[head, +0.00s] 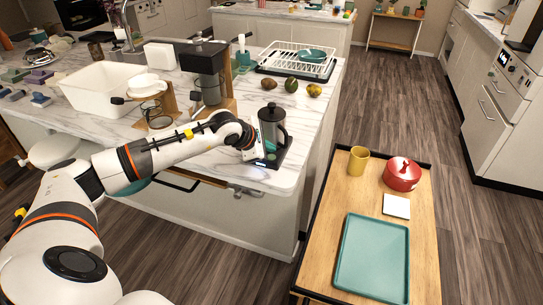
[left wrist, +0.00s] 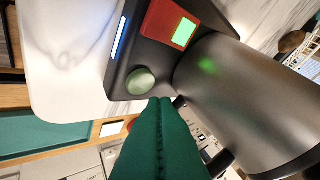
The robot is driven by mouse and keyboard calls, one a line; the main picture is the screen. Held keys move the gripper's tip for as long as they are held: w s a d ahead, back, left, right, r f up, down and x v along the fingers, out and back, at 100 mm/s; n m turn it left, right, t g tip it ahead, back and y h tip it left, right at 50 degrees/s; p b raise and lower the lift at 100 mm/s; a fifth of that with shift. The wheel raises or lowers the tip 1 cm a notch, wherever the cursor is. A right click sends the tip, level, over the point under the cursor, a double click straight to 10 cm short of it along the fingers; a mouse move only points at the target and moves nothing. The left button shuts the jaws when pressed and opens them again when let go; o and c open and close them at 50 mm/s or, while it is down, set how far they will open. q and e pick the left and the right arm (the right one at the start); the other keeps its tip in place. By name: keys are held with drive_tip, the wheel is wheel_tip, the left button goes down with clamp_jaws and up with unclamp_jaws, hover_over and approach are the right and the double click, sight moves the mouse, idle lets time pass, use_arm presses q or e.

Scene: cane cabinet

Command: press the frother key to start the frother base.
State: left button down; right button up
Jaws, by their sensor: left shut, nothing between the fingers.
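The dark frother base (head: 274,160) stands near the front right corner of the marble island, with a grey metal jug (head: 271,124) upright on it. In the left wrist view the base (left wrist: 120,75) has a round greenish key (left wrist: 140,81), a red panel (left wrist: 163,20) with a lit green patch, and a lit blue-white strip (left wrist: 119,38). The jug (left wrist: 250,100) fills the right side there. My left gripper (head: 254,153) is at the base. Its green fingers (left wrist: 158,101) are shut and empty, their tips right by the key's edge; I cannot tell whether they touch it. My right gripper is not in view.
A coffee machine (head: 206,72) stands behind my left wrist on the island. Fruit (head: 291,84) and a dish rack (head: 297,61) are farther back. A wooden trolley (head: 325,215) with a teal tray (head: 373,258), a yellow cup (head: 358,160) and a red pot (head: 402,173) stands at the right.

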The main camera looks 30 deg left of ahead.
sight(269, 161)
use_arm(q)
drive_tip(key=shift+r+p, duration=0.9)
drive_tip(key=shift+r, duration=1.45)
drive_tip(key=shift+d, duration=0.1)
